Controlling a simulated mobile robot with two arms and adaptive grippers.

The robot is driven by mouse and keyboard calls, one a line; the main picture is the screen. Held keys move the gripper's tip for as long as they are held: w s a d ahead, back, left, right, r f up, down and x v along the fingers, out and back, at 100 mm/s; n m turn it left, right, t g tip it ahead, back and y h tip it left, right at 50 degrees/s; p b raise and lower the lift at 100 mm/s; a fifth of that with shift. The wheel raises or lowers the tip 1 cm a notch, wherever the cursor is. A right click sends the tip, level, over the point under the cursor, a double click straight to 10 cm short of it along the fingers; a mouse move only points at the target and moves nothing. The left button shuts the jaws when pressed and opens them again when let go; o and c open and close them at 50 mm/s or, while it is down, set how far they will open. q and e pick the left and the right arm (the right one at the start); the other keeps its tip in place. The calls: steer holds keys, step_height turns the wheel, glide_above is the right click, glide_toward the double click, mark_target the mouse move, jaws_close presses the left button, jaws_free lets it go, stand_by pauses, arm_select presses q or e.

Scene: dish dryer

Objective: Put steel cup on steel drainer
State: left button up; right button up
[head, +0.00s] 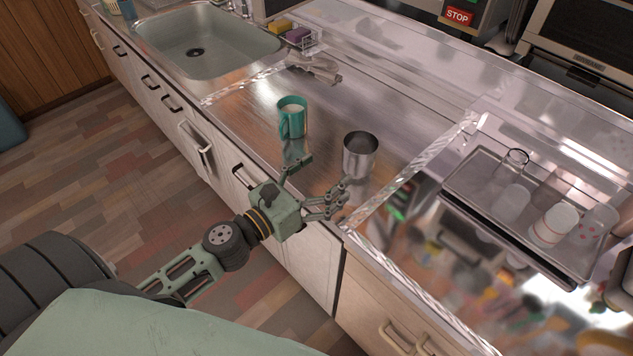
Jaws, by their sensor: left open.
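The steel cup (360,158) stands upright on the metal counter, right of a teal mug. My left gripper (325,177) is open and empty at the counter's front edge, in front and to the left of the cup. Its fingers are spread and point toward the cup; whether a finger touches it I cannot tell. A rectangular metal tray (478,174), which looks like the steel drainer, lies farther right with several cups and glasses on it. My right gripper is not in view.
The teal mug (292,118) stands close to the left gripper's far finger. A sink (205,45) is at the upper left. A clear raised edge (415,172) runs across the counter between the steel cup and the tray. The tray's left end looks free.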

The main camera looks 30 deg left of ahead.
arm_select(q)
steer(key=shift+v, duration=1.05)
